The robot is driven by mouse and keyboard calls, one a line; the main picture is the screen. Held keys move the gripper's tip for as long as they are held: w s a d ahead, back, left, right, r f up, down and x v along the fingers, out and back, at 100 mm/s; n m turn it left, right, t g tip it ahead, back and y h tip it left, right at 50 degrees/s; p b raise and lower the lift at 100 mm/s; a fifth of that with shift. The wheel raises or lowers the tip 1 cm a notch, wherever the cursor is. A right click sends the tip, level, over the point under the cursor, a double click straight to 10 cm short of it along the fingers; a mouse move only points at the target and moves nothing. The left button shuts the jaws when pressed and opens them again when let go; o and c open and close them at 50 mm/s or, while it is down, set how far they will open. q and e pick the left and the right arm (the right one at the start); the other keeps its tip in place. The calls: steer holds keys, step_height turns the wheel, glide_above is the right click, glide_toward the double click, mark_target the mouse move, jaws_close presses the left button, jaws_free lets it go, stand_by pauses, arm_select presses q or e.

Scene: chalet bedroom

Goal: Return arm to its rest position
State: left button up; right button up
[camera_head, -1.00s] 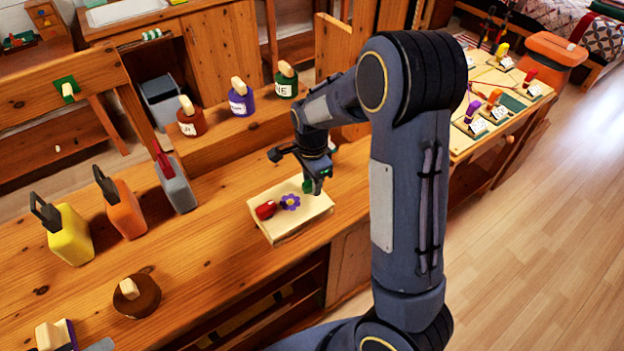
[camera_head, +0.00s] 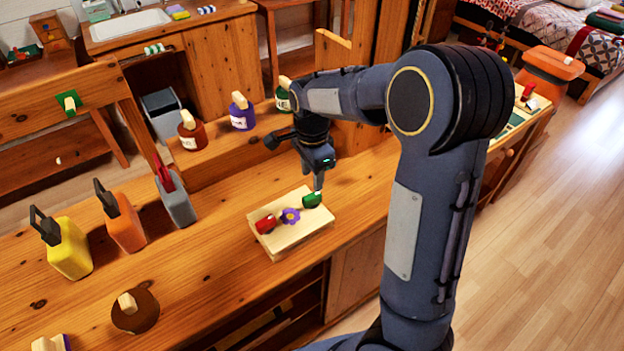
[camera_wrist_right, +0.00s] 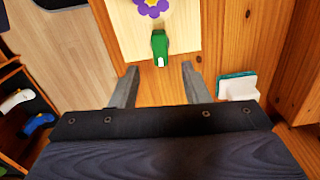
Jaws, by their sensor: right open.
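My right gripper (camera_head: 318,180) is just above the back right corner of a pale wooden block (camera_head: 290,240) on the workbench. In the right wrist view its two fingers (camera_wrist_right: 156,88) are spread apart, with nothing held between them. On the block are a red piece (camera_head: 266,223), a purple flower (camera_head: 290,215) and a green piece (camera_head: 312,200). The green piece (camera_wrist_right: 160,46) lies just ahead of the open fingers. My right arm crosses the right half of the head view. My left gripper is not in view.
Yellow (camera_head: 67,248), orange (camera_head: 124,222) and grey (camera_head: 176,199) containers stand at the left of the bench. Labelled bottles, including a purple one (camera_head: 241,115), line the shelf behind. A round brown piece (camera_head: 135,312) lies in front. The bench between is clear.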

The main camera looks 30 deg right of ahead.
stand_by(0.4)
steer(key=s+a+r+n+t+y, duration=0.1)
steer(key=s+a+r+n+t, duration=0.1)
steer(key=s+n, duration=0.3)
steer(key=s+a+r+n+t+y, duration=0.1)
steer(key=s+a+r+n, duration=0.1)
steer(key=s+n, duration=0.4)
steer(key=s+a+r+n+t+y, duration=0.1)
steer(key=s+n, duration=0.4)
steer(key=s, duration=0.6)
steer(key=shift+s+a+r+n+t+y, duration=0.15)
steer(key=shift+a+r+n+t+y, duration=0.2)
steer(key=shift+a+r+t, duration=0.6)
steer(key=shift+a+f, duration=0.25)
steer(key=shift+f, duration=0.1)
